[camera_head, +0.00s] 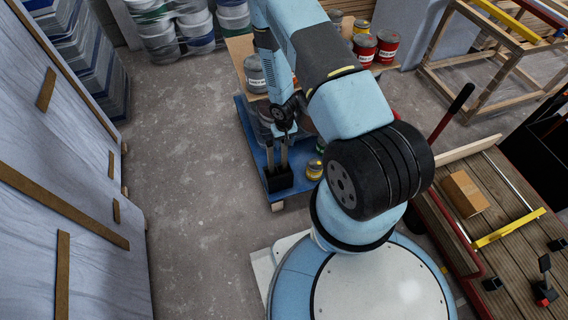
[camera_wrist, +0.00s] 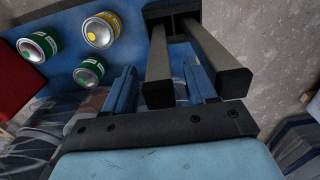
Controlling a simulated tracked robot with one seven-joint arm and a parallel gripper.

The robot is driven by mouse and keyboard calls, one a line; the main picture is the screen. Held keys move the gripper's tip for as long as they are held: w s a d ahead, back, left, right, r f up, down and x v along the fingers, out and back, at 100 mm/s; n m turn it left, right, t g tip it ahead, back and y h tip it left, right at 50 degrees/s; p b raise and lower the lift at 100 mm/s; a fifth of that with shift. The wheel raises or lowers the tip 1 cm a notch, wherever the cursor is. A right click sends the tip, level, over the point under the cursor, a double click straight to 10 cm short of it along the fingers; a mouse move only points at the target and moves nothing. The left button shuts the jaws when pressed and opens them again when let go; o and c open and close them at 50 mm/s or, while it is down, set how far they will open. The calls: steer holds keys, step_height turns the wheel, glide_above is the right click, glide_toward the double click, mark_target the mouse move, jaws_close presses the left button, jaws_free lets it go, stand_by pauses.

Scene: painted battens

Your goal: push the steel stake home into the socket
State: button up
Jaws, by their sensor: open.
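A black block (camera_head: 278,181), apparently the socket, stands near the front left corner of the blue pallet. It also shows at the top of the wrist view (camera_wrist: 172,8). Two steel bars rise from it, a left one (camera_head: 269,158) and a right one (camera_head: 284,155), both with black upper ends. I cannot tell which is the stake or how deep either sits. My gripper (camera_head: 284,130) is just above the bars. In the wrist view its blue fingers (camera_wrist: 162,75) are apart. The left bar (camera_wrist: 159,60) appears between them, the right bar (camera_wrist: 218,50) partly over the right finger; contact is unclear.
Several small cans stand on the blue pallet (camera_head: 250,150), including a yellow one (camera_head: 315,169). More tins, such as a red one (camera_head: 364,48), stand on the board behind. A wooden deck with a carton (camera_head: 465,193) lies right. The concrete floor (camera_head: 195,160) is clear left.

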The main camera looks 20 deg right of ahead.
step_height(320, 180, down, 2)
stand_by(0.4)
jaws_close()
stand_by(0.3)
stand_by(0.4)
